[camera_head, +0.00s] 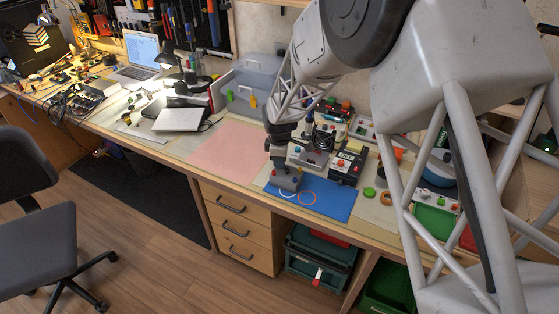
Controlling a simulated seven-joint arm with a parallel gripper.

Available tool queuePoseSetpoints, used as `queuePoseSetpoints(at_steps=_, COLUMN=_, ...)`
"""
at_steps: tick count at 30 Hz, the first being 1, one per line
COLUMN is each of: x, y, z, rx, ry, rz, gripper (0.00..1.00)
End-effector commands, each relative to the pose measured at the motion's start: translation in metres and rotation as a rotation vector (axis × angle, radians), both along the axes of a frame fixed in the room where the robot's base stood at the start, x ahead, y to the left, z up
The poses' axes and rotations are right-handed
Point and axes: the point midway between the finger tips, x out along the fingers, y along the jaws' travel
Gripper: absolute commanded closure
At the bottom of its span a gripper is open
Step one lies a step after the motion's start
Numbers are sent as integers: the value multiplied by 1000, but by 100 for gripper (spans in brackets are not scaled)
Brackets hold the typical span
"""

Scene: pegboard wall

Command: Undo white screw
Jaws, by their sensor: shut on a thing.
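My gripper (279,168) points down at a small grey block (286,183) on the blue mat (328,200). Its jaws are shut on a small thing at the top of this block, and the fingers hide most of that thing. I cannot make out the white screw for certain from here. Small coloured spots, one of them red, show on the block beside the fingers.
A white ring (287,194) and an orange ring (307,198) lie on the mat. A dark device with buttons (346,165) and a grey unit (309,157) stand close by on the right. The pink mat (226,150) on the left is clear.

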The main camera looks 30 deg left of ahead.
Motion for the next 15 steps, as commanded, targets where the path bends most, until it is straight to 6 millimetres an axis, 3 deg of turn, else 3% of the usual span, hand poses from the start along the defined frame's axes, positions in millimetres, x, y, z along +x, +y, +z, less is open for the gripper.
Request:
queuePoseSetpoints(at_steps=8, x=0, y=0, z=0, rx=0, ry=0, rz=0, gripper=100)
queuePoseSetpoints(at_steps=9, x=0, y=0, z=0, rx=0, ry=0, rz=0, gripper=79)
queuePoseSetpoints(at_steps=13, x=0, y=0, z=0, rx=0, ry=0, rz=-1, gripper=59)
queuePoseSetpoints(at_steps=15, x=0, y=0, z=0, rx=0, ry=0, rz=-1, gripper=59)
